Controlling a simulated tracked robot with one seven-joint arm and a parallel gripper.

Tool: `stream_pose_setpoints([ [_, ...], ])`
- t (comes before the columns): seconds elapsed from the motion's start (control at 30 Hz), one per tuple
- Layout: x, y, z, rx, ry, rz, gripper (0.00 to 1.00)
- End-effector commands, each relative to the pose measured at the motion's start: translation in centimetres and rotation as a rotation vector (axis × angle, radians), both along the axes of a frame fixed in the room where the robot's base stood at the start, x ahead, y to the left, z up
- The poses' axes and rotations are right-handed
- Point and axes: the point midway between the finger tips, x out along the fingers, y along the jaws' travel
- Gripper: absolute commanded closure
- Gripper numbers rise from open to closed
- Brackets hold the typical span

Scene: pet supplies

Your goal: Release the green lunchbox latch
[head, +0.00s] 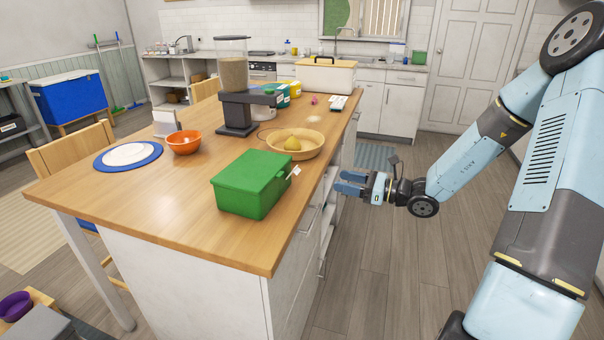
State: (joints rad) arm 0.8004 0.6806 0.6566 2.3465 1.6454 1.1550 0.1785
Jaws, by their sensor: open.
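The green lunchbox (250,184) sits on the wooden island top near its right front edge, with its lid down. A small pale latch (296,171) sticks out at its right side; its exact position is too small to tell. My gripper (348,184) is open and empty, to the right of the lunchbox and beyond the counter edge. Its fingers point left toward the island and touch nothing that I can see.
An orange bowl (184,142), a blue-rimmed plate (128,155) and a dark food dispenser (236,110) are farther left and back. The counter's front left is clear.

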Motion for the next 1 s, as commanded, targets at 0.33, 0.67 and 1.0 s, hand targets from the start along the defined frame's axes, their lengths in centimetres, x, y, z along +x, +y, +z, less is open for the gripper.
stream_pose_setpoints([
  [0.33, 1.9, 4.5, 0.0, 0.001, -0.001, 0.003, 0.43],
  [0.67, 4.2, 9.6, 0.0, 0.0, 0.001, 0.002, 0.43],
  [1.0, 5.4, 12.2, 0.0, 0.0, -0.001, 0.001, 0.43],
])
